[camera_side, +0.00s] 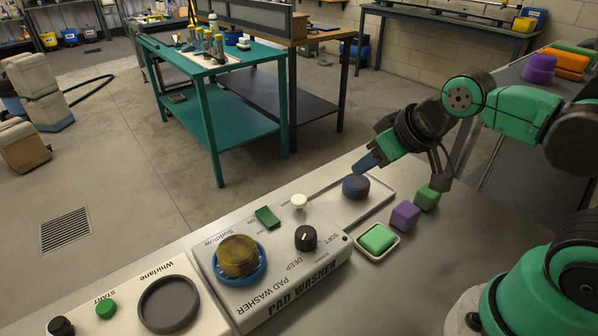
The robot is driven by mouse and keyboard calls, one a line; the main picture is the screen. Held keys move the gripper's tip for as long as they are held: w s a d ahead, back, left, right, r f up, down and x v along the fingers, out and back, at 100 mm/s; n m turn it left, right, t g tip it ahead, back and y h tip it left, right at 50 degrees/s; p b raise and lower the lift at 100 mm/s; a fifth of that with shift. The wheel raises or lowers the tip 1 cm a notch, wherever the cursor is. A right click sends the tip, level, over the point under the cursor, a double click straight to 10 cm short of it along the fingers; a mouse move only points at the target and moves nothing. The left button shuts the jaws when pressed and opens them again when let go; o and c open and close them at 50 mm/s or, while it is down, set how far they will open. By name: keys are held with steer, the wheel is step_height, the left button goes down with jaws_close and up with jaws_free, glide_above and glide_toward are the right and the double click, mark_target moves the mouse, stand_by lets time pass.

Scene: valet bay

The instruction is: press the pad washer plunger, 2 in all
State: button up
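The pad washer (283,281) is a white box with its name on the front edge. On its top are a yellow-brown round pad (238,254) on a blue ring (223,278), a black knob (306,238), a white mushroom-shaped knob (299,202) and a green switch (267,217). No legible label shows which part is the plunger. My gripper (405,170) is in the air beyond the right end of the washer, apart from these controls. It has a blue tip at its left and dark prongs at its right. Its finger opening is unclear.
A dark blue round pad (355,183) sits on a pale tray (376,206). A green block (377,238) lies in a white dish (379,255); a purple block (405,215) and another green block (427,198) stand nearby. The Whirlane unit (130,312) is left of the washer.

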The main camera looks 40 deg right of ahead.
jaws_close()
stand_by(1.4)
